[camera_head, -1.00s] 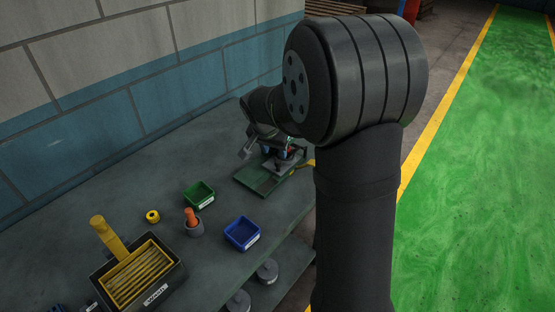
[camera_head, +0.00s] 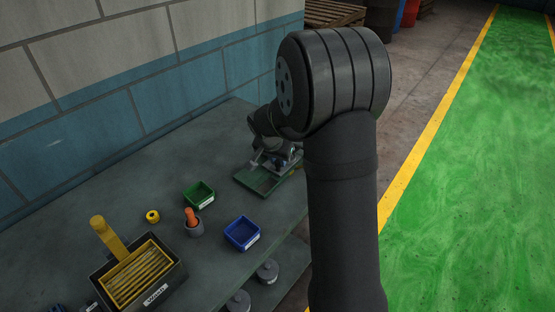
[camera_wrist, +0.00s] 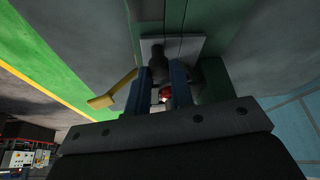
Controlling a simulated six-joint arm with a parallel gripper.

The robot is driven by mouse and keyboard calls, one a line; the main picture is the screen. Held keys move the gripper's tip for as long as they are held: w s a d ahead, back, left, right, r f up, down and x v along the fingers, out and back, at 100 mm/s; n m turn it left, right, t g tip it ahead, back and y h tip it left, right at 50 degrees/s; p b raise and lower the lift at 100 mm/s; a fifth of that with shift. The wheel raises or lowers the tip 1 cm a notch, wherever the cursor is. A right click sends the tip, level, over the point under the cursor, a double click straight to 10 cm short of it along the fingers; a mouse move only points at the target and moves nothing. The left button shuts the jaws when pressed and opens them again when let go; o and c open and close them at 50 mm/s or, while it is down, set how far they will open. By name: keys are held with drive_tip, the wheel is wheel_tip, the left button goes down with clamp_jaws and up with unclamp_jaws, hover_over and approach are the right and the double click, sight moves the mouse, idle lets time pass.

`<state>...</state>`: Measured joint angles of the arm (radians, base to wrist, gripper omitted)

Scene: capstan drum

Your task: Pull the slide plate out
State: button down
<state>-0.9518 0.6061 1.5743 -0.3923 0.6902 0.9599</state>
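The green fixture base (camera_head: 259,183) lies on the far right of the bench, its near part bare. A flat grey plate (camera_wrist: 195,44), which looks like the slide plate, crosses the green base in the wrist view. A dark upright knob (camera_wrist: 157,58) stands by it. My gripper (camera_wrist: 163,72) is over the plate, its two blue fingers apart with the knob between their tips. I cannot tell whether both fingers touch it. A red part (camera_wrist: 165,95) shows between the fingers. In the head view my gripper (camera_head: 279,160) is small and partly hidden over the fixture.
A yellow bar (camera_wrist: 112,90) sticks out beside the fixture. On the bench are a green bin (camera_head: 199,195), a blue bin (camera_head: 242,234), an orange-topped peg in a grey cup (camera_head: 193,223), a yellow ring (camera_head: 152,217) and a black tray (camera_head: 166,281). A wall stands behind.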

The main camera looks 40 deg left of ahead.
drive_tip(key=s, duration=0.9)
drive_tip(key=shift+s, duration=0.25)
drive_tip(key=c, duration=1.3)
unclamp_jaws()
drive_tip(key=shift+o, duration=0.2)
drive_tip(key=v, duration=1.7)
drive_tip(key=shift+s+r, duration=0.15)
drive_tip(key=shift+s, duration=0.05)
